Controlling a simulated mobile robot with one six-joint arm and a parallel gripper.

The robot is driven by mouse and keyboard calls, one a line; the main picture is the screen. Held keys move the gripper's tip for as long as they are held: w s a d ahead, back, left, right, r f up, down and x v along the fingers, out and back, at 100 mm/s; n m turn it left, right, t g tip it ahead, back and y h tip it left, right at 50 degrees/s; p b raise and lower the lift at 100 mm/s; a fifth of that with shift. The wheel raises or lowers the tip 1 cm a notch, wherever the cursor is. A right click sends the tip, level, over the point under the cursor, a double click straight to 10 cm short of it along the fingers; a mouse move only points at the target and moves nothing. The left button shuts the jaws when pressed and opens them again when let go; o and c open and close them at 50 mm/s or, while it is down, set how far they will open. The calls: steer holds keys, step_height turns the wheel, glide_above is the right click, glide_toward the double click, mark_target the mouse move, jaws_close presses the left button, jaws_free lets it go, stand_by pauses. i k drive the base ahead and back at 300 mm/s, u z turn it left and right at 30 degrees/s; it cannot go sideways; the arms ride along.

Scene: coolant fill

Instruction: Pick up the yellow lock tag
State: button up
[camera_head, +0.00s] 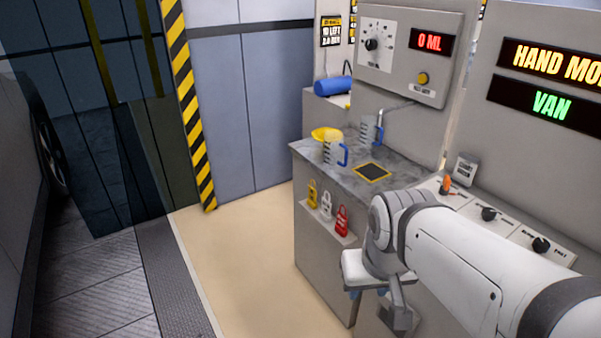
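My gripper (378,304) points downward in front of the cabinet, to the right of and lower in the picture than the tags. It is apart from the yellow tag. Its fingers are partly hidden and seen at an angle, so their opening is unclear. I see nothing held in it.
The grey countertop (310,151) holds two clear jugs with blue handles (334,152) (369,131), a yellow funnel-like piece (326,134) and a dark yellow-edged pad (372,172). A control panel with knobs (489,214) is right. The beige floor (240,265) left of the cabinet is clear.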

mark_target(311, 201)
steer(key=z, duration=0.05)
steer(key=i, duration=1)
steer(key=u, duration=0.05)
steer(key=k, duration=1.3)
steer(key=u, duration=0.45)
steer(key=i, duration=1.5)
steer(key=u, duration=0.35)
